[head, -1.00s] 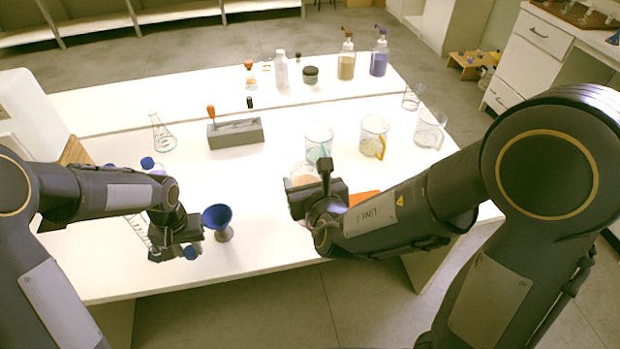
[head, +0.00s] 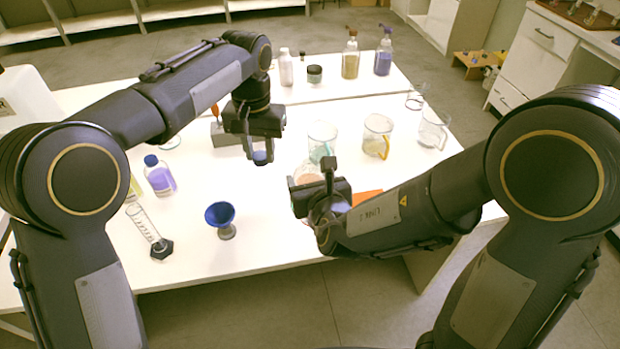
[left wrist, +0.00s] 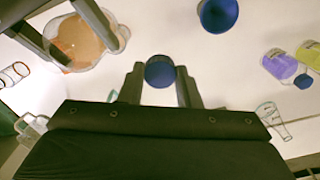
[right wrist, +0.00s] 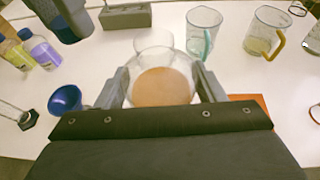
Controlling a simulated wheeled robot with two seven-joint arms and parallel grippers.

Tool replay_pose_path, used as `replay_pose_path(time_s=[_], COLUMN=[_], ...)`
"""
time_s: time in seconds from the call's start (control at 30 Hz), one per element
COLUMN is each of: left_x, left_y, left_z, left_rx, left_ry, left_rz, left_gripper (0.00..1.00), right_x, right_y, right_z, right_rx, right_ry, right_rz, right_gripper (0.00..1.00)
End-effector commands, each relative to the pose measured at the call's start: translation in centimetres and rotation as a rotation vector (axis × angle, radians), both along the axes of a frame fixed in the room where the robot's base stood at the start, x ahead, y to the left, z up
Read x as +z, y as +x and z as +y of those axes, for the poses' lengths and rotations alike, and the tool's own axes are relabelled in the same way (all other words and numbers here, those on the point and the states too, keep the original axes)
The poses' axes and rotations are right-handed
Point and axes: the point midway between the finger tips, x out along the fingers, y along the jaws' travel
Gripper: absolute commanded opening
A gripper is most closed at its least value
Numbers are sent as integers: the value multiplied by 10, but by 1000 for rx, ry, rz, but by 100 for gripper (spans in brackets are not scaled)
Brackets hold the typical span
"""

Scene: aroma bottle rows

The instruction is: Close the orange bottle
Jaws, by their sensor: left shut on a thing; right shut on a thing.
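The orange bottle (right wrist: 162,88) is a clear round glass vessel with orange contents and a wide, uncovered-looking mouth. My right gripper (right wrist: 163,82) is shut around its body; in the head view the bottle (head: 305,174) is partly hidden by that gripper (head: 318,190). My left gripper (head: 261,158) is shut on a blue cap, which shows as a round blue piece (left wrist: 160,71) between the fingers. The left gripper is held above the table, behind and left of the orange bottle, apart from it. The left wrist view shows the bottle (left wrist: 88,42) at upper left.
A blue funnel-like cup (head: 220,215) stands front left, near a measuring cylinder (head: 152,232). A purple bottle (head: 160,178) with a blue cap stands left. Glass beakers (head: 377,138) stand right of centre. A grey rack (head: 224,134) is behind my left gripper.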

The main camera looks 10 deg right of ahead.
Motion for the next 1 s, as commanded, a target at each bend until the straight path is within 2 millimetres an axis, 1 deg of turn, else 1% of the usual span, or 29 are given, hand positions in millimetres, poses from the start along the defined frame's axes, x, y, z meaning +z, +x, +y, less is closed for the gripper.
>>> replay_pose_path(time_s=[0.03,0.1,0.2,0.3,0.4,0.5,0.63,0.87,1.0], left_x=[14,30,51,67,77,83,85,84,78], left_y=[-4,-11,-23,-33,-41,-46,-47,-47,-47], left_z=[-19,-38,-61,-78,-89,-94,-96,-95,-95], left_rx=[-27,-56,-92,-122,-142,-152,-156,-155,-155], left_ry=[-3,-2,-2,-2,0,0,0,0,1], left_rz=[-4,-3,-2,-1,0,1,1,1,2], left_gripper=[6,6,6,6,6,6,6,6,6], right_x=[1,1,1,1,1,1,1,1,1], right_y=[0,0,0,0,0,0,0,0,0], right_z=[0,0,0,0,0,0,0,0,0], right_rx=[0,0,0,0,0,0,0,0,0], right_ry=[0,0,0,0,0,0,0,0,0], right_rz=[-3,-3,-3,-3,-3,-3,-3,-3,-3], right_gripper=[16,16,16,16,16,16,16,16,16])
